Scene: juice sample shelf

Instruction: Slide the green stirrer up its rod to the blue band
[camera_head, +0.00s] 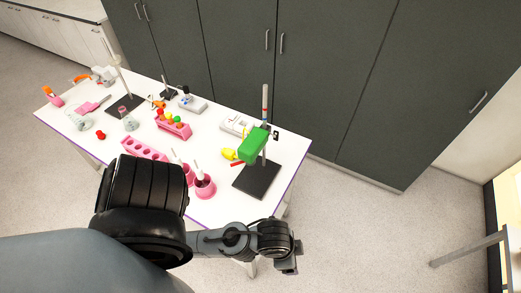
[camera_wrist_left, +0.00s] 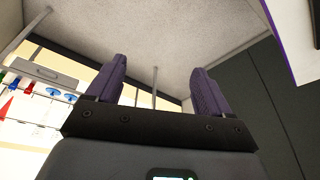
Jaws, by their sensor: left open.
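The green stirrer (camera_head: 252,146), a block-shaped body, sits partway up a thin upright rod (camera_head: 264,98). The rod stands on a black base plate (camera_head: 258,182) at the table's right end. Small coloured bands show on the rod above the stirrer; they are too small to tell the blue one surely. My left gripper (camera_head: 291,262) is off the table's near right edge, lower in the picture than the stand and apart from it. In the left wrist view its two purple-padded fingers (camera_wrist_left: 159,75) are spread with nothing between them. My right gripper is not in view.
The white table (camera_head: 210,205) holds a pink rack (camera_head: 144,150), a pink beaker (camera_head: 205,187), a yellow item (camera_head: 229,154) beside the stirrer, and another rod stand (camera_head: 118,70). Dark cabinets (camera_head: 330,75) stand behind.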

